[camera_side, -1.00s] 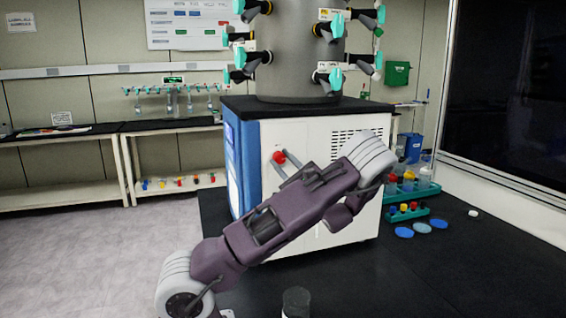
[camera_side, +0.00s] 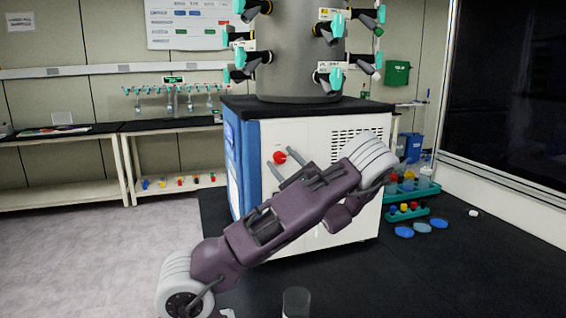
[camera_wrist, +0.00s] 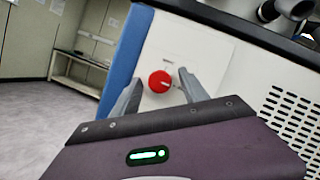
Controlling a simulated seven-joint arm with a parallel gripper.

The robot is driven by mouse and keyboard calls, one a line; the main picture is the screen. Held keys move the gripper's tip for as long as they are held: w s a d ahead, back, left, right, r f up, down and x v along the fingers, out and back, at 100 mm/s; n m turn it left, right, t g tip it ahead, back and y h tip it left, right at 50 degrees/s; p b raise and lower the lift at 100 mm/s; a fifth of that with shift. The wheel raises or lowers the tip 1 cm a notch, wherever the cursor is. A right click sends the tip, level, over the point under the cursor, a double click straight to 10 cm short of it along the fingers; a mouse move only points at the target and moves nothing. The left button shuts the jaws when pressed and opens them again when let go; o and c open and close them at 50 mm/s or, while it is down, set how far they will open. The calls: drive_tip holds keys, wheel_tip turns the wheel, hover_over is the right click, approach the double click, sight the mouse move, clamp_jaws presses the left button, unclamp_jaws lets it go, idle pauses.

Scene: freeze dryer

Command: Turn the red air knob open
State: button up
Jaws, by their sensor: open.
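The red air knob (camera_side: 280,157) is on the white front panel of the freeze dryer (camera_side: 330,215), near its left edge. In the wrist view the round red knob (camera_wrist: 160,82) appears between and beyond the two grey fingers of my gripper (camera_wrist: 160,92). In the side view my gripper (camera_side: 284,167) is at the panel with its fingers on either side of the knob. The fingers are open and apart, and I see no contact with the knob. How deep the fingertips reach around it is hard to tell.
A grey steel cylinder (camera_side: 300,60) with teal-handled valves stands on the dryer's black top. A teal rack (camera_side: 406,214) and blue discs (camera_side: 404,231) lie on the dark bench to the right. Shelves (camera_side: 60,175) stand at the back left.

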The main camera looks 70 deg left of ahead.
drive_tip(key=v, duration=0.7)
drive_tip(key=shift+d, duration=0.1)
